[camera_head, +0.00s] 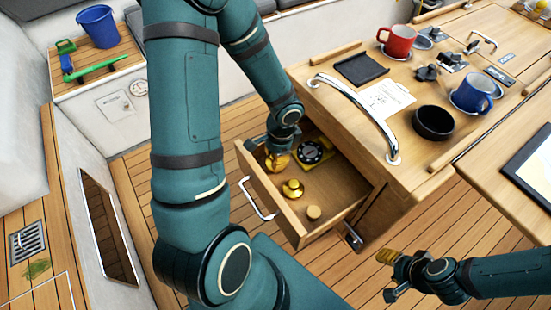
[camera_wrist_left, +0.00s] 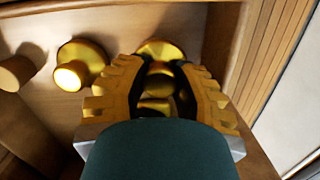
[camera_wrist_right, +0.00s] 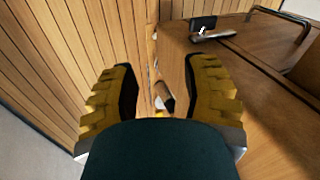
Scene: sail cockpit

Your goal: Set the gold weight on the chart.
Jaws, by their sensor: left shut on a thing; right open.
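My left gripper (camera_head: 278,161) reaches down into the open wooden drawer (camera_head: 340,194). It is shut on a gold weight (camera_wrist_left: 158,48), seen between its fingers in the left wrist view; the fingers hide much of it. A second gold weight (camera_head: 293,189) stands on the drawer floor and also shows in the left wrist view (camera_wrist_left: 75,66). A sheet with pale blue and white areas in a dark border (camera_head: 533,170), probably the chart, lies at the right edge, partly cut off. My right gripper (camera_head: 388,274) is open and empty, low in front of the cabinet.
The drawer also holds a small wooden piece (camera_head: 313,212) and a black round instrument on yellow (camera_head: 312,152). On the counter are a printed paper (camera_head: 387,100), a black bowl (camera_head: 433,123), a red mug (camera_head: 397,41), a blue mug (camera_head: 474,92) and a metal rail (camera_head: 358,105).

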